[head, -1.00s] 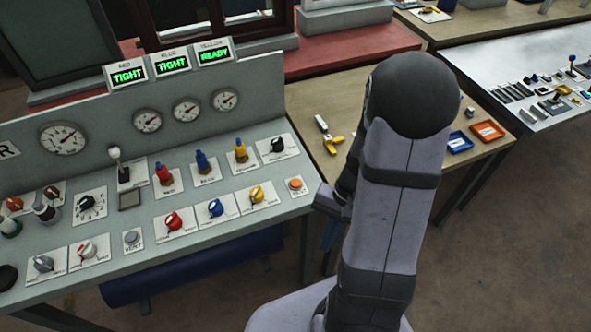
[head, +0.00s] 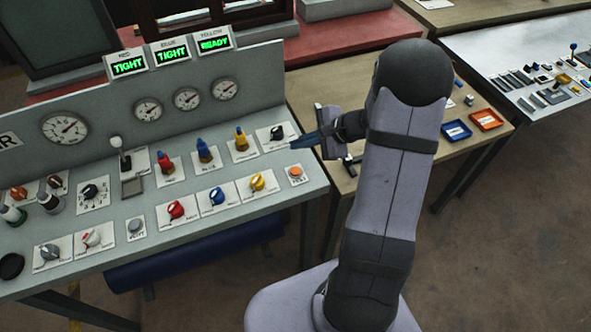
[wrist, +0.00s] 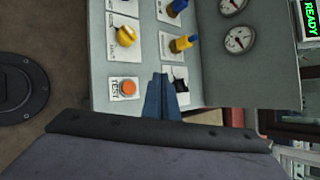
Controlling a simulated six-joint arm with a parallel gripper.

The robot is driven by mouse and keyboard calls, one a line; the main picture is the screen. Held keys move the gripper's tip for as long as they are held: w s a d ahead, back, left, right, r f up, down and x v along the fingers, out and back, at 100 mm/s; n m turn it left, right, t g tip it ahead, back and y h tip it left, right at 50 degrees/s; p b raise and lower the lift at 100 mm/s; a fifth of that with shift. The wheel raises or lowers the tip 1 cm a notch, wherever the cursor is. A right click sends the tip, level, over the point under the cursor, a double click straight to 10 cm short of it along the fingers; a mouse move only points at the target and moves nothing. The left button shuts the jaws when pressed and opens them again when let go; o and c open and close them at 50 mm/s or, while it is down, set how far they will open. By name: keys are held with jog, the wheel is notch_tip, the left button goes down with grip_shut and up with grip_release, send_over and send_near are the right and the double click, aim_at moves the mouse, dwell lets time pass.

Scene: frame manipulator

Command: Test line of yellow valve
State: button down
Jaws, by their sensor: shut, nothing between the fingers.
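The yellow valve knob (head: 257,182) sits on a white plate in the front row of the panel, and it also shows in the wrist view (wrist: 126,36). A taller yellow-topped fitting (head: 241,139) stands behind it, under the gauges. The orange TEST button (head: 296,171) is at the panel's right end, and it also shows in the wrist view (wrist: 128,88). The yellow display (head: 214,42) reads READY. My gripper (head: 293,144) has its blue fingers shut and empty, above the panel's right end near the black selector knob (head: 276,132).
The red display (head: 129,65) and blue display (head: 172,52) read TIGHT. Red (head: 176,210) and blue (head: 217,196) valve knobs stand left of the yellow one. A wooden table (head: 335,90) with blue (head: 456,130) and orange (head: 486,119) trays lies to the right.

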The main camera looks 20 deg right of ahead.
jog(key=shift+f, duration=0.15)
jog(key=b, duration=0.6)
send_over(299, 172)
notch_tip(299, 172, down, 7)
jog(key=shift+f, duration=0.2)
jog(key=shift+f+b, duration=0.4)
jog(key=shift+f, duration=0.2)
jog(key=shift+f+b, duration=0.85)
jog(key=shift+b, duration=0.25)
dwell(2.5)
jog(key=shift+r, duration=0.2)
jog(key=shift+r+p, duration=0.55)
jog(key=shift+r, duration=0.1)
jog(key=shift+r+p, duration=1.75)
jog(key=shift+r, duration=0.75)
